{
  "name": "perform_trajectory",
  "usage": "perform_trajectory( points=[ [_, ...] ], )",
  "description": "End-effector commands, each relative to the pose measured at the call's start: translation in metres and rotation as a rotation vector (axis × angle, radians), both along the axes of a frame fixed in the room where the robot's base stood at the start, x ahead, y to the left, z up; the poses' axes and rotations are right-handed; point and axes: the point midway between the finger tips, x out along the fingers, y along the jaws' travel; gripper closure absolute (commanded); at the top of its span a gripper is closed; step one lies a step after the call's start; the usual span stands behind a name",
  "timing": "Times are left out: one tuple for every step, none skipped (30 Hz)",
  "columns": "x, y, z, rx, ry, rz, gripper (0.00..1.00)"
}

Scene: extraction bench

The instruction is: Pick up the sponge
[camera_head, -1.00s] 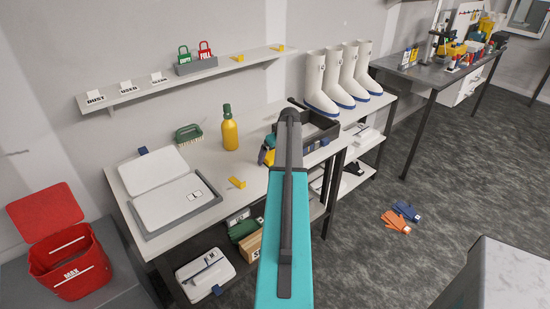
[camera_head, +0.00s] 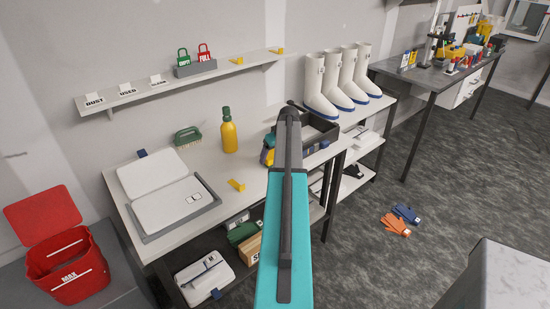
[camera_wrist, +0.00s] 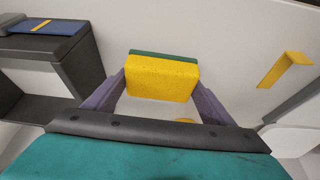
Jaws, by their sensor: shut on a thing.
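The sponge (camera_wrist: 162,80) is a yellow block with a green layer on its far side, in the upper middle of the wrist view. My gripper (camera_wrist: 161,84) is shut on it, with one purple-grey finger at each side. In the head view my arm covers most of the gripper, and only a small blue and yellow patch shows beside it above the bench. I cannot tell whether the sponge touches the bench top.
A dark open tray (camera_head: 318,131) stands close on the right. A yellow bracket (camera_head: 236,185), a yellow bottle (camera_head: 229,136), a green brush (camera_head: 187,136) and an open white case (camera_head: 175,205) are to the left. White boots (camera_head: 321,88) stand beyond the tray.

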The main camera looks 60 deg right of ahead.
Motion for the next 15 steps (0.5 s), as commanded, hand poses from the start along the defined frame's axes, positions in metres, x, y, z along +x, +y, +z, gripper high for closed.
perform_trajectory(
  points=[
    [0.000, 0.000, 0.003, -0.002, 0.000, 0.001, 0.44],
    [0.000, 0.000, 0.005, -0.002, 0.000, 0.001, 0.44],
    [0.000, 0.000, 0.008, -0.002, 0.000, 0.001, 0.44],
    [0.000, 0.000, 0.011, -0.002, 0.000, 0.001, 0.44],
    [0.000, 0.000, 0.015, -0.002, 0.000, 0.001, 0.44],
    [0.000, 0.000, 0.019, -0.003, -0.001, 0.000, 0.44],
    [0.000, 0.000, 0.021, -0.001, -0.001, 0.000, 0.44],
    [-0.008, 0.001, 0.020, 0.000, 0.000, -0.002, 0.44],
    [-0.016, 0.002, 0.020, 0.000, 0.000, -0.003, 0.44],
    [-0.022, 0.003, 0.020, 0.000, 0.000, -0.003, 0.44],
    [-0.027, 0.003, 0.021, 0.000, -0.001, -0.003, 0.44],
    [-0.035, 0.003, 0.022, -0.001, -0.001, -0.004, 0.44],
    [-0.041, 0.003, 0.023, -0.001, -0.001, -0.004, 0.44],
    [-0.047, 0.004, 0.023, 0.000, -0.001, -0.003, 0.44],
    [-0.056, 0.005, 0.023, 0.000, 0.000, -0.003, 0.44]
  ],
)
